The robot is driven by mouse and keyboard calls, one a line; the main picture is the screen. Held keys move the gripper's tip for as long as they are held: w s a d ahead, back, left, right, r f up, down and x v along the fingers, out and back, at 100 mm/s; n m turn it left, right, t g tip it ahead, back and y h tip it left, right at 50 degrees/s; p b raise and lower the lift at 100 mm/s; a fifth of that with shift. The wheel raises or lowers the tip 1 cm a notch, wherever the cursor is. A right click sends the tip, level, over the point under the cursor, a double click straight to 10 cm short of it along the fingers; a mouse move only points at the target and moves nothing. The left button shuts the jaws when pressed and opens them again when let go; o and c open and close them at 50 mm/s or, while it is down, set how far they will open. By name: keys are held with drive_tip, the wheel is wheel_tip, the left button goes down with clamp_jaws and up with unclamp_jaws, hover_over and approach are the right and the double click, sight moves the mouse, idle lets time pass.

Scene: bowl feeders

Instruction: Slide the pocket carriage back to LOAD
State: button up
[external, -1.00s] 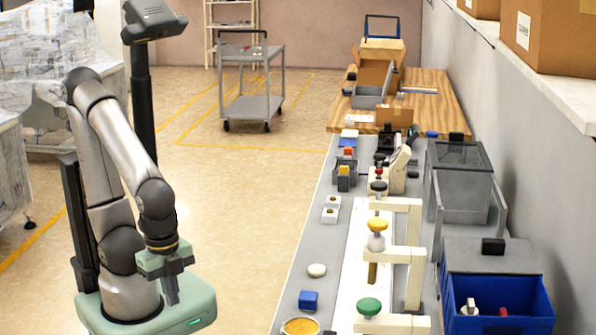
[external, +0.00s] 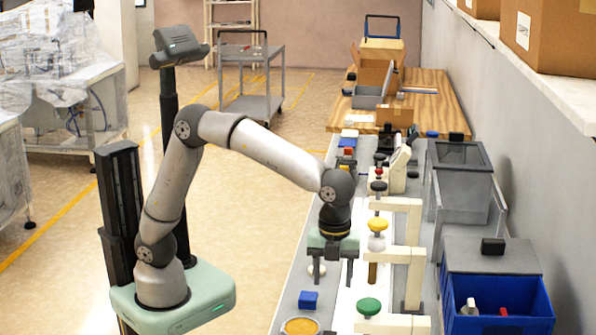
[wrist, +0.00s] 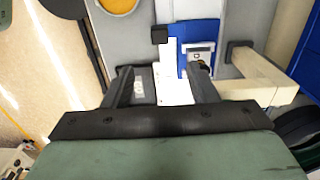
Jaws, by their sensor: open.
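My gripper (external: 336,284) points down over the bench, beside the cream brackets. Its fingers are apart. In the wrist view my gripper (wrist: 160,72) shows nothing clearly held. Ahead of the fingers are a white strip (wrist: 168,58), a small black block (wrist: 159,35) and a blue piece (wrist: 200,32). I cannot tell which of these belongs to the pocket carriage, and no LOAD mark is readable. In the external view a white track (external: 347,298) runs along the bench, partly behind my gripper. A yellow-topped plunger (external: 377,226) and a green knob (external: 369,307) stand by it.
Cream brackets (external: 414,250) rise just right of my gripper. A blue block (external: 308,299) and a round amber dish (external: 300,327) are at the near left of the bench. A blue bin (external: 533,310) stands at the right. The aisle floor on the left is open.

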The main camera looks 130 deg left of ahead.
sight(330, 333)
drive_tip(key=f, duration=1.7)
drive_tip(key=shift+d, duration=0.2)
drive_tip(key=shift+w, duration=0.1)
clamp_jaws()
drive_tip(key=shift+a, duration=0.1)
